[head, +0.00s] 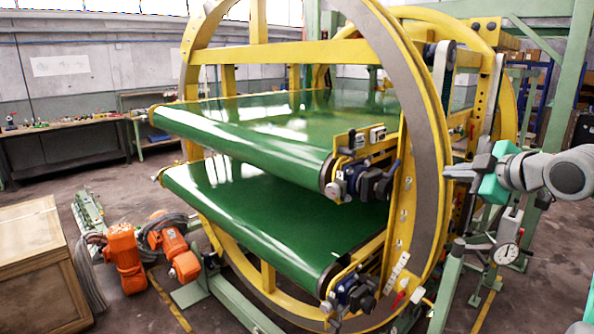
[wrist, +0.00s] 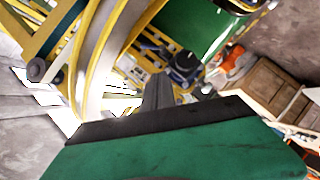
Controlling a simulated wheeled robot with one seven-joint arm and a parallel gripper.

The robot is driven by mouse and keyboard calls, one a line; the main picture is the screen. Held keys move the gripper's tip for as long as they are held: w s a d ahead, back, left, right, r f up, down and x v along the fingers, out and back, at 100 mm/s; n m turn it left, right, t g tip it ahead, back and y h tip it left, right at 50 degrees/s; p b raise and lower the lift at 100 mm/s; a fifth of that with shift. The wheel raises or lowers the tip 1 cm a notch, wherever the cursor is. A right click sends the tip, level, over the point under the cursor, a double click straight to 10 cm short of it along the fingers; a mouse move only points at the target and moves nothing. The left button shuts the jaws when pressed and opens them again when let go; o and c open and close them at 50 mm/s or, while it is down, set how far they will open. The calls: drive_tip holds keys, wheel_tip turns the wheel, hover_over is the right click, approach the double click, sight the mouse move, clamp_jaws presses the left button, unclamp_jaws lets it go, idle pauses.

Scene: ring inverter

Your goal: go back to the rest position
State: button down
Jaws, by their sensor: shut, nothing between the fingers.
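My gripper (head: 458,173) is at the right of the head view, at the end of my grey arm, with a teal body and dark fingers pointing left. It is shut and empty. It is level with the yellow ring (head: 432,110) of the inverter and close to its right side; I cannot tell how wide the gap is. In the wrist view the dark fingers of my gripper (wrist: 158,92) stand together above its teal body, with the ring (wrist: 100,60) behind them.
Two green conveyor belts (head: 240,130) run through the ring. A dial gauge (head: 506,253) stands below my gripper. Orange motors (head: 125,258) and a wooden crate (head: 35,265) are on the floor at left. A workbench (head: 65,145) stands by the back wall. Some floor at right is clear.

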drive_tip(key=s+d+f+m+g+h, duration=0.2)
drive_tip(key=d+f+m+g+h, duration=0.1)
drive_tip(key=d+f+m, duration=0.75)
drive_tip(key=s+f+m+g+h, duration=0.1)
drive_tip(key=s+f+m+g, duration=0.1)
drive_tip(key=s+f+m, duration=0.45)
drive_tip(key=s+f+m+g+h, duration=0.1)
drive_tip(key=s+f+g, duration=0.15)
drive_tip(key=f, duration=0.75)
drive_tip(key=s+a+f+m+g, duration=0.1)
drive_tip(key=s+a+f+g, duration=0.1)
drive_tip(key=s+a+f, duration=0.4)
drive_tip(key=s+a+f+m+g, duration=0.1)
drive_tip(key=s+a+f+g, duration=0.15)
drive_tip(key=s+a, duration=0.7)
drive_tip(key=w+a+r+n+t, duration=0.1)
drive_tip(key=a+r+n, duration=0.1)
drive_tip(key=a, duration=0.5)
drive_tip(key=w+a+r+n+t+y, duration=0.1)
drive_tip(key=a+r+n+t, duration=0.1)
drive_tip(key=a, duration=0.5)
drive_tip(key=shift+r+n, duration=0.35)
drive_tip(key=shift+n, duration=0.35)
